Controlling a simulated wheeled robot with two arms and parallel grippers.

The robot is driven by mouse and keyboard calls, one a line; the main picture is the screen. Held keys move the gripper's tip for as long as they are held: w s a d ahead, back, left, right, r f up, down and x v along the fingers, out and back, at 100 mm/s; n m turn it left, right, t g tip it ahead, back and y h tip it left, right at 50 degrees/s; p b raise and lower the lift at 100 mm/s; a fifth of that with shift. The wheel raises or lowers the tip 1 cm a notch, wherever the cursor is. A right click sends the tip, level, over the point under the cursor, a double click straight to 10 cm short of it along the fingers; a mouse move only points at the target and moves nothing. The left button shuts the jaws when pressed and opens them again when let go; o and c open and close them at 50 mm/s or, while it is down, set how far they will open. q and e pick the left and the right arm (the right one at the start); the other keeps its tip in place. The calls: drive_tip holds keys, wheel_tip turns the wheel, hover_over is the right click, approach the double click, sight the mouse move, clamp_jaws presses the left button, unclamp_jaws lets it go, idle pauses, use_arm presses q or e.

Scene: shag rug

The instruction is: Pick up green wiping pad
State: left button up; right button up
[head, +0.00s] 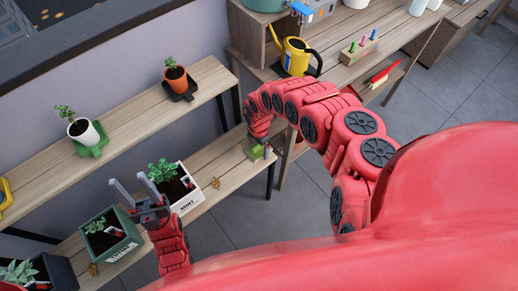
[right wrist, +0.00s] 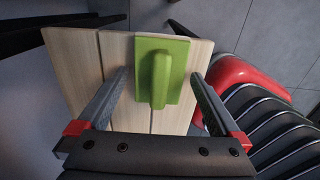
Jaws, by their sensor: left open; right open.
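The green wiping pad (right wrist: 178,66) lies on a wooden board near its end in the right wrist view, with its raised handle upward. It also shows as a small green patch (head: 254,153) on the lower bench in the head view, partly hidden by my right arm. My right gripper (right wrist: 158,76) is open, with one finger on each side of the pad and gaps between; it does not hold it. My left gripper (head: 128,181) is open and empty, beside the white planter box in the head view.
The white planter box (head: 188,200) and a green planter box (head: 112,255) stand on the lower bench (head: 230,178). Potted plants (head: 176,76) stand on the upper shelf. A yellow watering can (head: 294,57) is on the back table. Grey floor is open at right.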

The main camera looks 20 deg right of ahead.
drive_tip(key=c, duration=1.2)
drive_tip(key=shift+r, duration=0.1)
